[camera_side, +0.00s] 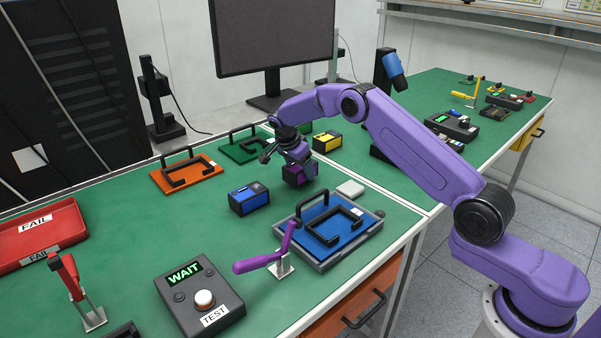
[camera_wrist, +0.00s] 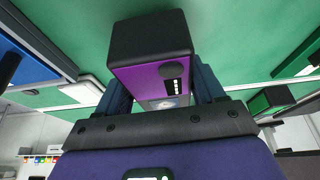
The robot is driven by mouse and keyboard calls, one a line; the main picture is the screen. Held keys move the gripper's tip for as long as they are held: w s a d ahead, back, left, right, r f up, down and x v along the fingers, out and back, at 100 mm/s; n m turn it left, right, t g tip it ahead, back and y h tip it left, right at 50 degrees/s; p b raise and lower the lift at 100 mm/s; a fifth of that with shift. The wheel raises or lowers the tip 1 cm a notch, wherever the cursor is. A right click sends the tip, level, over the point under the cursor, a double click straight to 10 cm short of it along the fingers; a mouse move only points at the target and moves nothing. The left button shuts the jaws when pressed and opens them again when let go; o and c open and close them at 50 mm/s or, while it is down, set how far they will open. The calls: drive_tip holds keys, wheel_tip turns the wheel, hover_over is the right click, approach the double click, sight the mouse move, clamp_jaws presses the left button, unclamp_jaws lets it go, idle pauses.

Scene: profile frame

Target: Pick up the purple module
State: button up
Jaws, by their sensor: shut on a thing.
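The purple module (camera_side: 300,174) is a small box with black ends and a purple face. My gripper (camera_side: 297,158) is shut on it, above the green bench. In the side view the module looks close to the bench top; I cannot tell whether it touches. In the wrist view the purple module (camera_wrist: 152,65) sits between my two fingers (camera_wrist: 165,92), its purple face with a dark knob and small white marks showing.
A blue module (camera_side: 249,199) and a yellow module (camera_side: 327,141) stand nearby. A blue plate with black handles (camera_side: 325,231) lies in a grey tray in front. Orange (camera_side: 186,176) and green (camera_side: 245,150) handled plates lie behind. A purple-handled clamp (camera_side: 268,260) stands near the front.

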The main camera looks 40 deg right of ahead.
drive_tip(key=s+a+r, duration=0.1)
drive_tip(key=s+r, duration=1)
drive_tip(key=s, duration=0.3)
drive_tip(key=shift+r, duration=0.3)
